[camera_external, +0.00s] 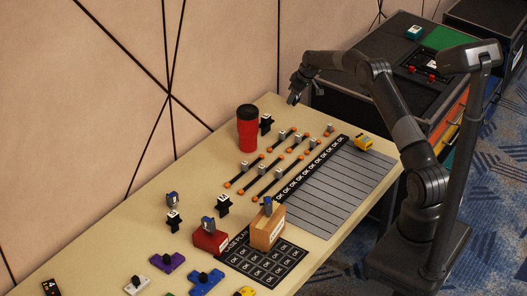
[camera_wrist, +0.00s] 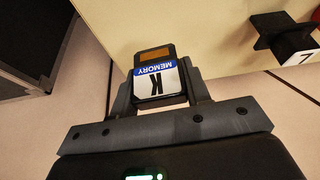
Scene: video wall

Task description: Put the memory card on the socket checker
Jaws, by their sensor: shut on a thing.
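My gripper (camera_external: 294,94) is past the table's far end, close to the wall, and is shut on the memory card (camera_wrist: 158,78). The wrist view shows the card between the two fingers, with a blue and white label reading MEMORY and K and a brown strip at its outer end. The card is too small to make out in the external view. A small yellow block-like device (camera_external: 363,142), possibly the socket checker, sits on the grey lined sheet (camera_external: 340,185) near the table's right edge. My gripper is well to the left of it.
A red cup with a black lid (camera_external: 247,130) and a black numbered stand (camera_wrist: 285,38) stand near the gripper. Several rods with orange ends (camera_external: 270,180) lie mid-table. Wooden (camera_external: 266,231) and red (camera_external: 210,239) blocks hold blue pieces. A dark case (camera_external: 395,75) stands behind the table.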

